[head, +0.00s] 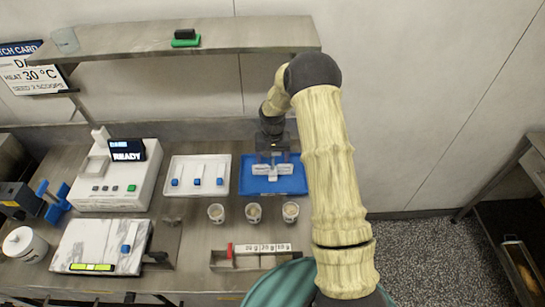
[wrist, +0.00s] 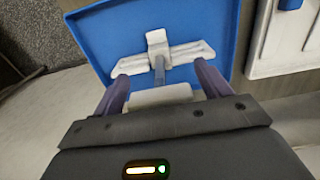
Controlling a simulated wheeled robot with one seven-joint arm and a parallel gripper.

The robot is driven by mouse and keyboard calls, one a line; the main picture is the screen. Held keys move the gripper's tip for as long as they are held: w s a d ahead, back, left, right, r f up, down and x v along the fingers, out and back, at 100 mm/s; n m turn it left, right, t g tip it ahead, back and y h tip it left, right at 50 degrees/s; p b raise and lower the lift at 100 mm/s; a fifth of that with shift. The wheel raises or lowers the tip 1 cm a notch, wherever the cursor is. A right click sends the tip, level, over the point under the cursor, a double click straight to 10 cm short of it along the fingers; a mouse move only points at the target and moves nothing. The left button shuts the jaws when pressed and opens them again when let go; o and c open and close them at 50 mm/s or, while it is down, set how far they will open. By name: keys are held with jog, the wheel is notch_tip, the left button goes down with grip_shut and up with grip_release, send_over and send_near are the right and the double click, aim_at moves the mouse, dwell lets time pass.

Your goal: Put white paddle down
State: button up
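The white paddle (head: 271,171) is at the blue tray (head: 298,183) on the counter, below my gripper. In the wrist view its white cross-shaped end (wrist: 158,42) lies over the tray floor (wrist: 214,22). A short grey rod joins that end to a white block (wrist: 160,96) between the two purple-grey fingers of my gripper (wrist: 163,76). The fingers stand wide apart on either side of the block. I cannot tell whether they press on it, or whether the paddle rests fully on the tray. My arm partly hides the tray in the head view.
Left of the tray, a white board (head: 206,163) holds several blue-handled tools. Three small cups (head: 254,213) stand in front, with a labelled rack (head: 262,249) nearer. A machine reading READY (head: 118,180) stands at left. A shelf (head: 190,38) runs above the counter.

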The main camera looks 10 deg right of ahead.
notch_tip(320, 180, up, 12)
jog(key=b, duration=0.3)
jog(key=shift+r+b, duration=0.15)
jog(key=shift+b, duration=0.15)
dwell(0.5)
jog(key=s+r+n+t, duration=0.2)
jog(key=s+r, duration=0.1)
jog(key=s, duration=2.2)
jog(key=shift+s+r+t, duration=0.15)
jog(key=shift+r+t, duration=0.05)
jog(key=shift+t, duration=0.1)
